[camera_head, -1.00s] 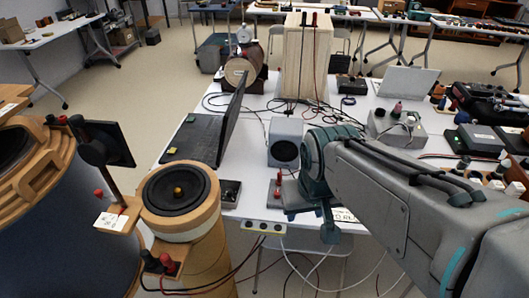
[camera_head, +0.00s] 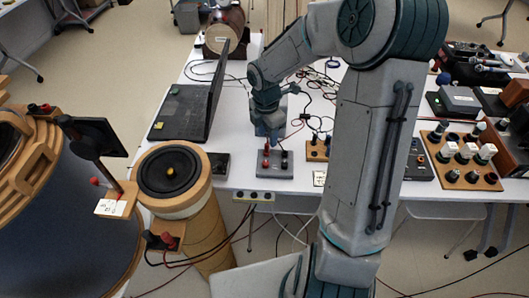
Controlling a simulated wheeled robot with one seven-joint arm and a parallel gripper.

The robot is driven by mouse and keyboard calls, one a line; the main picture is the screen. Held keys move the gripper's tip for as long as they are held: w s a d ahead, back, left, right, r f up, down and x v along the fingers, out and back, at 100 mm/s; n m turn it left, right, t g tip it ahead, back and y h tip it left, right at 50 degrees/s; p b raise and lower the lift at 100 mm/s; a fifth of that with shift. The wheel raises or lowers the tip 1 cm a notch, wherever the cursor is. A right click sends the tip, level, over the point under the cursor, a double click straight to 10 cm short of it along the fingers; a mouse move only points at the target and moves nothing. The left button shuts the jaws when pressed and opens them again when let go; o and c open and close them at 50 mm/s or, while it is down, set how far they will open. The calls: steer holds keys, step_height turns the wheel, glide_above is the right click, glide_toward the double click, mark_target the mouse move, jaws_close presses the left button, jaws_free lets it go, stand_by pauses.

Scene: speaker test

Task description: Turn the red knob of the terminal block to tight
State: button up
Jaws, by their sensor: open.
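A grey terminal block (camera_head: 268,168) lies near the front edge of the white table, with an upright red knob (camera_head: 266,161) on its left part and a dark knob (camera_head: 284,158) to the right. My gripper (camera_head: 270,135) points down just above and behind the red knob. It is open; its fingers are small in the picture, and I cannot tell whether they touch or surround the knob.
The wooden speaker (camera_head: 172,175) stands at the table's front left. A wooden board (camera_head: 462,160) with several terminals lies right. Wires run behind my gripper. My arm hides part of the table's middle.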

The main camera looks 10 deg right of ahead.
mark_target(266, 162)
steer(key=shift+n, duration=0.7)
steer(key=f, duration=0.9)
steer(key=w+f, duration=0.1)
steer(key=f, duration=0.4)
steer(key=shift+a+f, duration=0.1)
steer(key=shift+f, duration=0.25)
jaws_close()
